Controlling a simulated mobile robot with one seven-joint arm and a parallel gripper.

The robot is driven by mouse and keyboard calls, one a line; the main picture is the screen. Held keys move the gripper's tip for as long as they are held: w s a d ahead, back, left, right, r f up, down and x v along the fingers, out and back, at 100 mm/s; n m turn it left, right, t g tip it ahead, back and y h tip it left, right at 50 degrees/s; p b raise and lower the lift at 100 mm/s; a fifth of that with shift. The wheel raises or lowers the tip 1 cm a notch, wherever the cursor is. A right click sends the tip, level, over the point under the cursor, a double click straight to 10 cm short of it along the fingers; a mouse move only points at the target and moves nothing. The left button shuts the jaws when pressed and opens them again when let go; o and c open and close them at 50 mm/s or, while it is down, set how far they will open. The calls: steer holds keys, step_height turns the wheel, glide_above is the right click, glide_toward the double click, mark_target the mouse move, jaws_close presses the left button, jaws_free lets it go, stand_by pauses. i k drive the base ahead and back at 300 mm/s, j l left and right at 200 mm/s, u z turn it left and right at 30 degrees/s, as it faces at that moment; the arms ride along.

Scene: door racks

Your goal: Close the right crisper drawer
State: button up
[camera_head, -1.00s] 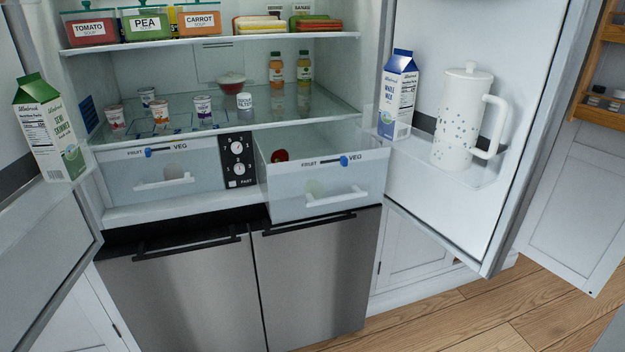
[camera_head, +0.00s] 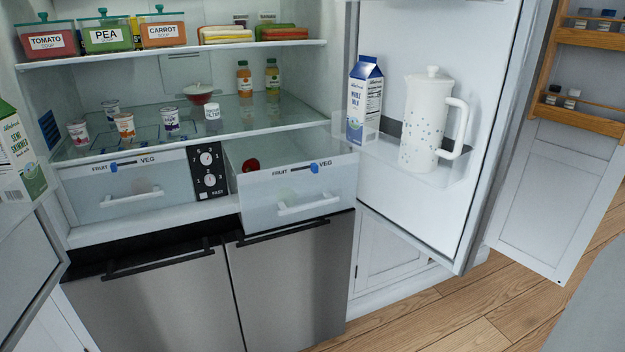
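The right crisper drawer (camera_head: 300,190) is pulled out from the fridge and stands open. Its clear front has a white handle (camera_head: 309,204), a blue slider and the words FRUIT and VEG. A red item (camera_head: 250,165) lies inside it, and a pale shape shows dimly through the front. The left crisper drawer (camera_head: 112,190) sits back in line with the dial panel (camera_head: 207,170). My gripper is not in view.
The right fridge door (camera_head: 440,190) is wide open, with a milk carton (camera_head: 364,100) and a white pitcher (camera_head: 426,122) on its shelf. The left door (camera_head: 25,265) is open too. Wooden floor (camera_head: 455,318) is clear at the lower right. A grey surface (camera_head: 597,300) fills the lower right corner.

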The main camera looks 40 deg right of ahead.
mark_target(245, 178)
steer(key=i+l+z, duration=0.1)
steer(key=z, duration=0.25)
steer(key=i+z, duration=0.35)
steer(key=i+l+z, duration=0.1)
steer(key=z, duration=0.25)
